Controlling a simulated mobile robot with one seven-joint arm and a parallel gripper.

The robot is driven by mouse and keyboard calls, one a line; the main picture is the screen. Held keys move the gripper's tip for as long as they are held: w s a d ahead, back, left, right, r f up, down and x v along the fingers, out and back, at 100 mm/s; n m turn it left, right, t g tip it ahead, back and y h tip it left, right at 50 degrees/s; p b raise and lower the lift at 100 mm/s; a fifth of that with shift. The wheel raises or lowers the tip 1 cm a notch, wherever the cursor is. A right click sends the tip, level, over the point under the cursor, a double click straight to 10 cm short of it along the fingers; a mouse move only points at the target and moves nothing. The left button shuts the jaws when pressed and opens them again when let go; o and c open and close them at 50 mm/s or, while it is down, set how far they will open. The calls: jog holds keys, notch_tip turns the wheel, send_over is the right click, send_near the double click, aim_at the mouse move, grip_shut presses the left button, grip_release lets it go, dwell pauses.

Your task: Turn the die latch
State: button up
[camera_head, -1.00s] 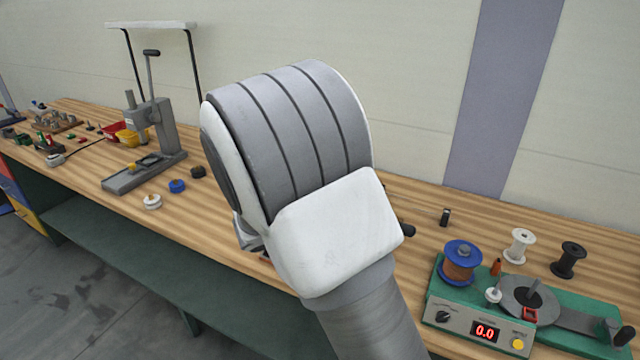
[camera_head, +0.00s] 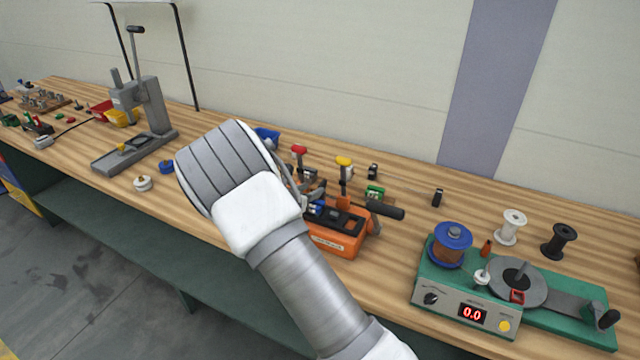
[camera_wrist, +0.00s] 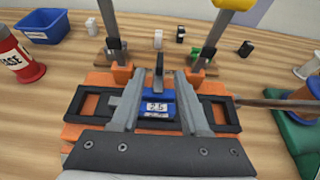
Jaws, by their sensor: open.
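An orange bench tool (camera_head: 335,243) with a black frame stands on the bench, right of my arm in the head view. It fills the middle of the wrist view, with orange body (camera_wrist: 225,147). A blue die block (camera_wrist: 158,108) with a white number label sits in its centre. A small dark upright lever, apparently the die latch (camera_wrist: 159,72), stands just behind the block. My gripper (camera_wrist: 157,82) is open, its two grey fingers on either side of the block and lever. Contact cannot be told. In the head view my arm hides most of the gripper and the latch.
Two upright levers rise behind the tool, one red-topped (camera_head: 299,150), one yellow-topped (camera_head: 343,161). A black handle (camera_head: 386,209) sticks out right. A green winder (camera_head: 470,305) is at the right.

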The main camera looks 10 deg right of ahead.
aim_at(321, 184)
jog(key=x, duration=0.6)
jog(key=shift+w+d+p, duration=0.2)
jog(key=shift+d+p, duration=0.05)
jog(key=shift+p, duration=0.05)
grip_shut()
